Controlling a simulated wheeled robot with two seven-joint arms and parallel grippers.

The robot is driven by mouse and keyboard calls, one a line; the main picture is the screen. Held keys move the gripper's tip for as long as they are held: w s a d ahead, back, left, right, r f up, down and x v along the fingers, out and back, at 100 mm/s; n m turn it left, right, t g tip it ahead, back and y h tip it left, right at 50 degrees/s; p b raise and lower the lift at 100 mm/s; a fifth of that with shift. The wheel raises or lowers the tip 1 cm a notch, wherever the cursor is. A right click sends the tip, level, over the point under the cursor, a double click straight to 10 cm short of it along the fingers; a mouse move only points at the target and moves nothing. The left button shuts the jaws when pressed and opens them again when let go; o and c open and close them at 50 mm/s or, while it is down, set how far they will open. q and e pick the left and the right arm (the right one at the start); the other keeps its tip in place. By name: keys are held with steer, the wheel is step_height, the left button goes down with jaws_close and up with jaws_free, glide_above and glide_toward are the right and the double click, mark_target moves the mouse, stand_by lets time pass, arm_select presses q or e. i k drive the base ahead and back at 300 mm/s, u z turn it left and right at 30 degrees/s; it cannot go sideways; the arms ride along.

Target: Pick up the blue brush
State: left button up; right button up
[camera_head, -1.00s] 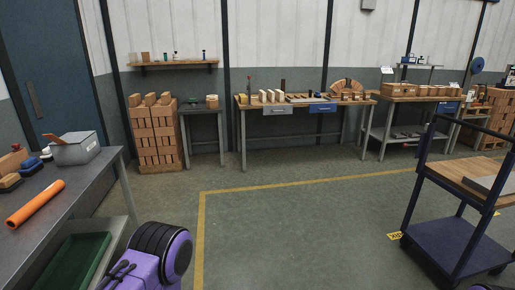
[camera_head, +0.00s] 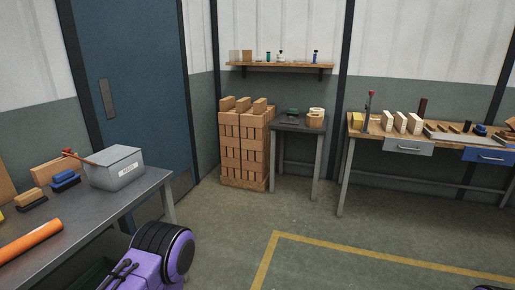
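A small blue brush (camera_head: 65,181) lies on the grey workbench (camera_head: 120,192) at the left of the head view. It sits between a tan-topped brush (camera_head: 30,198) and a grey bin (camera_head: 117,172). My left arm shows only as a purple and black link at the bottom, right of the bench. Its fingers are out of frame. My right gripper is out of view too; only a dark bit shows at the bottom right edge.
An orange tube (camera_head: 28,242) lies near the bench front. A wooden handle pokes from the bin. A brick stack (camera_head: 244,145), a small table (camera_head: 300,127) and a long workbench (camera_head: 425,142) stand along the back wall. The floor (camera_head: 340,255) in the middle is clear.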

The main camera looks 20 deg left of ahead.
mark_target(64, 179)
steer(key=u, duration=0.85)
steer(key=i, duration=1.05)
steer(key=u, duration=1.2)
